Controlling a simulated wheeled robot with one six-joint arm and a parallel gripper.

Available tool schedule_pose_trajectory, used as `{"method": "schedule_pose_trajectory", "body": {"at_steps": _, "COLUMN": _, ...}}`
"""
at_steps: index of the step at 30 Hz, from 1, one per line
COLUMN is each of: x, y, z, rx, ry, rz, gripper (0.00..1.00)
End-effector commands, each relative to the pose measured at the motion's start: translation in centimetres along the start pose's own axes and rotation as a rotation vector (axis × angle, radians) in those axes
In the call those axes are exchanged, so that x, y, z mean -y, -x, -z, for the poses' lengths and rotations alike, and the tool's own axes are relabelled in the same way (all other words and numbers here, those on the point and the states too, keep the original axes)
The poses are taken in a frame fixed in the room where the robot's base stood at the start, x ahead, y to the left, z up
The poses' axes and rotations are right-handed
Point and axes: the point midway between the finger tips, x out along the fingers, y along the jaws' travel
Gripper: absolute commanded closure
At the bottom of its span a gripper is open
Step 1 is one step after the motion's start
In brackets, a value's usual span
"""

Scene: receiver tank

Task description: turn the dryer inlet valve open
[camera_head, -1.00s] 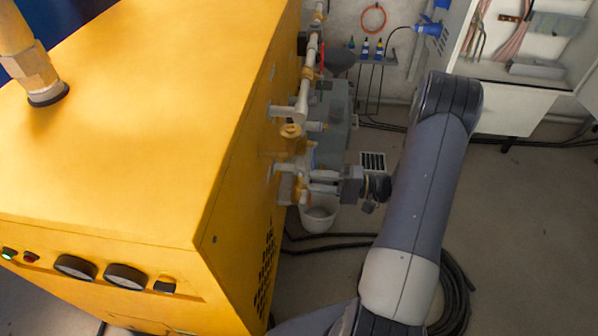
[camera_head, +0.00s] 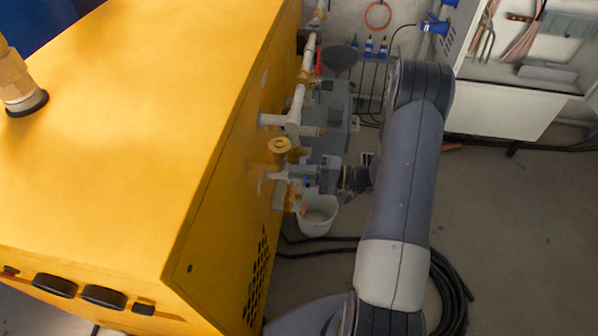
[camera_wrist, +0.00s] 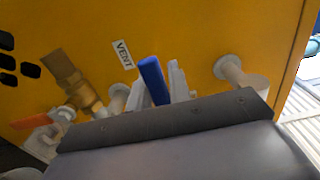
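A valve with a blue lever handle (camera_wrist: 153,80) is on the yellow panel in the wrist view, close to a label reading VENT (camera_wrist: 122,54). My gripper (camera_wrist: 157,88) has its pale fingers on either side of this handle. I cannot tell whether they press on it. A brass valve (camera_wrist: 70,80) with an orange handle (camera_wrist: 58,117) is left of it. No label naming the dryer inlet is readable. In the head view, my gripper (camera_head: 308,172) reaches from the right to the pipework (camera_head: 296,110) on the yellow cabinet's side; the blue handle is not distinguishable there.
The yellow cabinet (camera_head: 130,140) fills the left of the head view. A white bucket (camera_head: 318,215) stands below the pipework. Black hose (camera_head: 452,290) lies coiled on the floor by my arm. A white pipe stub (camera_wrist: 240,75) sticks out right of the gripper. Floor at the right is clear.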

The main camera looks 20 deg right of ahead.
Motion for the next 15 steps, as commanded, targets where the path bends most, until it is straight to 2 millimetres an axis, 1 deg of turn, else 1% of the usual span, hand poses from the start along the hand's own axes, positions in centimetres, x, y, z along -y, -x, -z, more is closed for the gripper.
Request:
{"method": "schedule_pose_trajectory", "body": {"at_steps": 1, "x": 0.0, "y": 0.01, "z": 0.0, "rx": 0.0, "ry": 0.0, "rz": 0.0, "gripper": 0.86}}
{"method": "schedule_pose_trajectory", "body": {"at_steps": 6, "x": 0.0, "y": 0.01, "z": 0.0, "rx": 0.0, "ry": 0.0, "rz": 0.0, "gripper": 1.0}}
{"method": "schedule_pose_trajectory", "body": {"at_steps": 15, "x": 0.0, "y": 0.01, "z": 0.0, "rx": 0.0, "ry": 0.0, "rz": 0.0, "gripper": 1.0}}
